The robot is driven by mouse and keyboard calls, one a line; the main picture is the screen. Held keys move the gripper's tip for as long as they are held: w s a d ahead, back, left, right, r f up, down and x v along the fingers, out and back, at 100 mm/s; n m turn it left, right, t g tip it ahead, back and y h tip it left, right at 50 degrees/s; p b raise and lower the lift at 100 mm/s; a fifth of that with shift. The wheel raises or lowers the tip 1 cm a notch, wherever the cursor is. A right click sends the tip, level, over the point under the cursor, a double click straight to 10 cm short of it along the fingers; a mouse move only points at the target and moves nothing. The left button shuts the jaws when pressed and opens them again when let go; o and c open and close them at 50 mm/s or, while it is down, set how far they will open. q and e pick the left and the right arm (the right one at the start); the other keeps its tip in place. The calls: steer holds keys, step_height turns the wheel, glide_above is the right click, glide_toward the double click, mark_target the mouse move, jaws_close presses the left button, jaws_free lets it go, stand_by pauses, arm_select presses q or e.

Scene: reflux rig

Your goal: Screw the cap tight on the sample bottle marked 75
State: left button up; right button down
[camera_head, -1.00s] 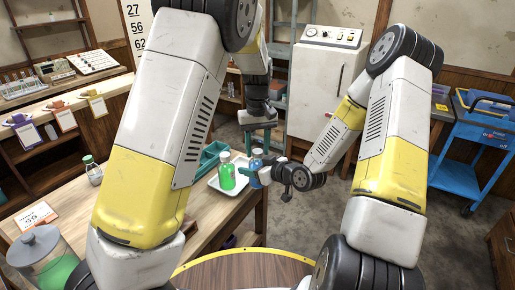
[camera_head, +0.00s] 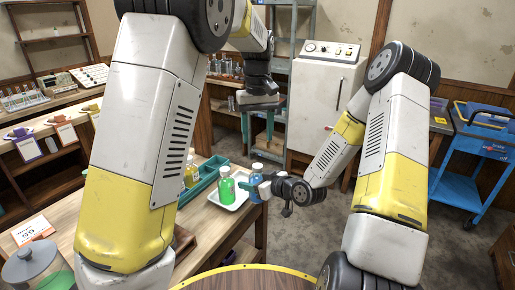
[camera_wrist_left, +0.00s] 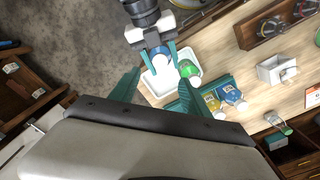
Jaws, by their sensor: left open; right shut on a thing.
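A blue bottle (camera_head: 256,182) with a pale top stands at the right side of a white tray (camera_head: 238,202). My right gripper (camera_head: 262,188) is shut on this bottle from the right; it also shows in the left wrist view (camera_wrist_left: 158,50). A green bottle (camera_head: 226,188) with a pale top stands beside it; it also shows in the left wrist view (camera_wrist_left: 186,70). My left gripper (camera_head: 257,128) is open and empty, above and behind the tray, fingers pointing down. I cannot read any number on the bottles, nor tell how tight the caps sit.
A teal rack (camera_head: 205,180) left of the tray holds a yellow bottle (camera_wrist_left: 211,101) and a blue bottle (camera_wrist_left: 233,96). A lidded jar (camera_head: 35,265) and a card (camera_head: 33,230) are on the bench at the left. A blue cart (camera_head: 475,160) stands at the far right.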

arm_select(q)
steer(key=shift+r, duration=0.75)
steer(key=s+a+r+t+h, duration=0.25)
steer(key=s+a+r, duration=0.35)
steer(key=s+a, duration=0.55)
steer(key=s+a+m+t, duration=0.1)
steer(key=s+a+t, duration=0.1)
steer(key=s+a, duration=0.2)
steer(key=s+a+m+t, duration=0.1)
steer(key=s+a, duration=0.3)
steer(key=s, duration=0.4)
steer(key=shift+s+f+t, duration=0.3)
steer(key=shift+f+t, duration=0.05)
steer(key=shift+f, duration=0.1)
